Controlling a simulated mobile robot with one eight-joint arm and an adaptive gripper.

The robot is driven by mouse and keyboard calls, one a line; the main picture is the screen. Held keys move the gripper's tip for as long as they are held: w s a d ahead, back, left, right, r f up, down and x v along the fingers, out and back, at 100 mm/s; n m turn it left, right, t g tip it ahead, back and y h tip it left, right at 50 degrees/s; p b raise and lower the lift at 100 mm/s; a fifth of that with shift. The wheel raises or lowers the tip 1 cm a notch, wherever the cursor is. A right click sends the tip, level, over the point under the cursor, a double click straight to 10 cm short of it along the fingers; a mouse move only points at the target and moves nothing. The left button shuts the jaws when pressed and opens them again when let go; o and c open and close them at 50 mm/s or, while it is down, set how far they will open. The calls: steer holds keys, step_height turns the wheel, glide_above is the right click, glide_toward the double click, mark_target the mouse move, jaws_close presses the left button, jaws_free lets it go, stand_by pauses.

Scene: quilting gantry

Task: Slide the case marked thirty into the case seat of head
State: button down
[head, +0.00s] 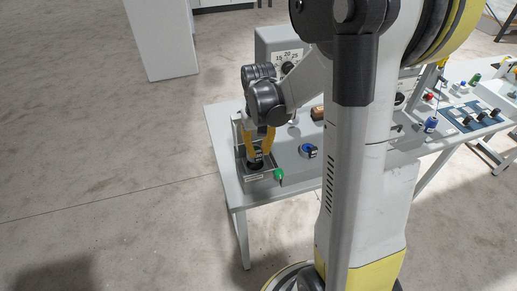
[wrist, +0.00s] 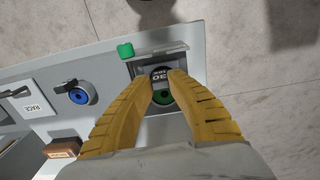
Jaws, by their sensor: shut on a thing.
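My gripper (head: 258,151) points down at the near left corner of the table, its yellow fingers shut on a dark case. In the wrist view the case (wrist: 158,74) has a black face with a pale "30" and lies between the fingertips (wrist: 163,81). A green round part (wrist: 162,97) shows just below it, between the fingers. The grey head with its seat (head: 262,174) is right around the case; its rim also shows in the wrist view (wrist: 174,48). The fingers hide part of the seat, so I cannot tell how deep the case sits.
A green knob (head: 279,174) is beside the head. A blue and black round part (head: 308,151) lies to the right; a "RACE" label (wrist: 32,109) and a brown block (wrist: 62,148) are farther off. A grey dial box (head: 280,45) stands behind. Bare floor lies left.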

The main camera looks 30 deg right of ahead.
mark_target(258, 161)
steer(key=shift+f+b, duration=0.8)
steer(key=shift+f, duration=0.45)
steer(key=shift+f+b, duration=1.45)
steer(key=shift+b, duration=0.15)
stand_by(0.7)
steer(key=c, duration=1.3)
jaws_free()
step_height(258, 161, up, 12)
steer(key=shift+r, duration=0.1)
